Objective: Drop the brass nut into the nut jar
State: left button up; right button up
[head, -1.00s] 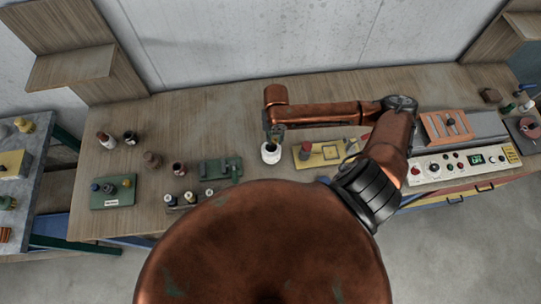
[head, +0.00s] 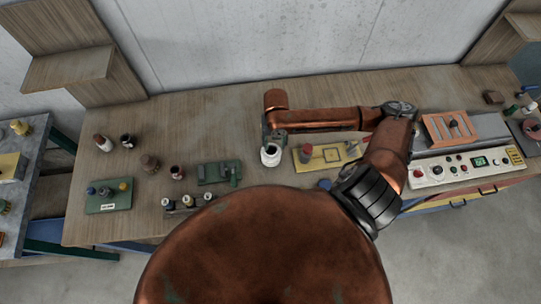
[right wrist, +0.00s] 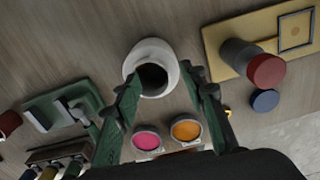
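A white jar (head: 271,157) with a dark round mouth stands upright on the bench, below my right gripper (head: 274,137). In the right wrist view the jar (right wrist: 153,55) lies at the fingertips of my right gripper (right wrist: 162,80). The green fingers are spread on either side of the jar's mouth, with nothing visible gripped between them. Whether they touch the jar I cannot tell. I cannot make out a brass nut for certain; a small yellowish thing (right wrist: 227,112) shows beside the right finger. The jar's inside is dark. My left gripper is not in view.
Right of the jar is a yellow board (head: 322,157) with a red-topped cylinder (right wrist: 266,70). Left of it is a green fixture (head: 218,173). Pink (right wrist: 147,140) and orange (right wrist: 186,131) pots show near the fingers. A control panel (head: 466,166) stands at the right.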

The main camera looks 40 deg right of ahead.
notch_tip(320, 180, up, 12)
dwell(0.6)
dwell(0.4)
